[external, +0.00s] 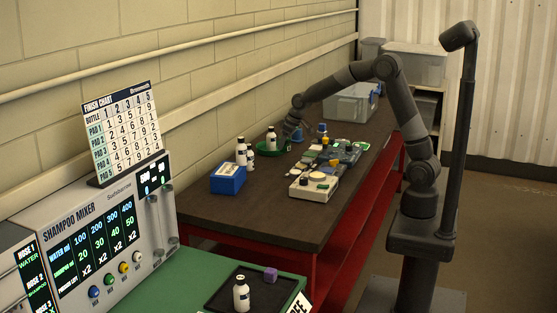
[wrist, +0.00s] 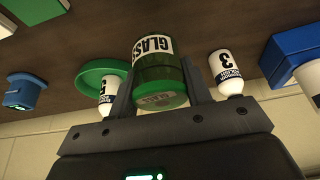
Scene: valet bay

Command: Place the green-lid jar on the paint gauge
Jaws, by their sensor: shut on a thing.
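A green jar (wrist: 160,65) with a "GLASS" label and green lid is between the two fingers of my gripper (wrist: 158,84) in the wrist view. My gripper is shut on it. In the external view my gripper (external: 293,132) is over the far part of the brown bench, beside the green dish; the jar is too small or hidden to make out there. I cannot tell which thing is the paint gauge; a beige device (external: 305,191) and several darker devices (external: 345,154) stand on the bench to the right of my gripper.
A green dish (external: 262,151) with a white bottle (external: 271,139), more white bottles (external: 241,152) and a blue box (external: 228,184) stand near the wall. A clear bin (external: 350,104) is at the far end. The near part of the brown bench (external: 250,217) is clear.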

